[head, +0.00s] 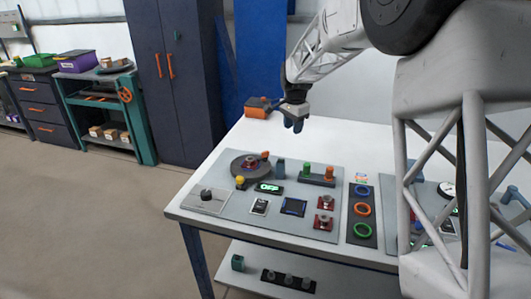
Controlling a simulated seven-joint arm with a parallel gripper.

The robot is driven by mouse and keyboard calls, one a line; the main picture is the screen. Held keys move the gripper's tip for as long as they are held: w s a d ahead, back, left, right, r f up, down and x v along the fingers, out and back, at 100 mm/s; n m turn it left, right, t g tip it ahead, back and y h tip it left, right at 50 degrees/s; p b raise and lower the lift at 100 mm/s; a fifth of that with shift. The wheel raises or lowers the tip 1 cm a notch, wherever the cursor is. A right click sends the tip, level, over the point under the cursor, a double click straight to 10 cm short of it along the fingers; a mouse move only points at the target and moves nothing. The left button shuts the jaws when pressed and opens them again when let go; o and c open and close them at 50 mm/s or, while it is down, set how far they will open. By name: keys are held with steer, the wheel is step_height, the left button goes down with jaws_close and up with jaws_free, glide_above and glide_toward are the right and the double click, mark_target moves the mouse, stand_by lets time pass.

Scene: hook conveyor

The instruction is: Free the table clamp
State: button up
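My gripper (293,124) points down above the back part of the white table (330,137), apart from the panel. Its dark fingers are small in this view, and I cannot tell whether they are open or shut. No part stands out clearly as the table clamp. An orange and dark device (258,108) sits at the table's back left edge, left of my gripper. A dark round disc (244,166) with a red part on it lies on the grey panel (220,190). I cannot tell whether either is the clamp.
The panel carries a green "OFF" display (269,187), a knob (206,194), red switches (325,203) and upright coloured pegs (307,168). A dark strip holds coloured rings (362,209). My arm hides part of the right side. The table's back middle is clear.

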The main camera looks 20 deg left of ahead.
steer(key=m, duration=0.2)
glide_above(265, 152)
steer(key=f, duration=0.9)
steer(key=shift+w+a+f, duration=0.1)
steer(key=shift+w+f, duration=0.15)
steer(key=shift+f, duration=3.9)
jaws_close()
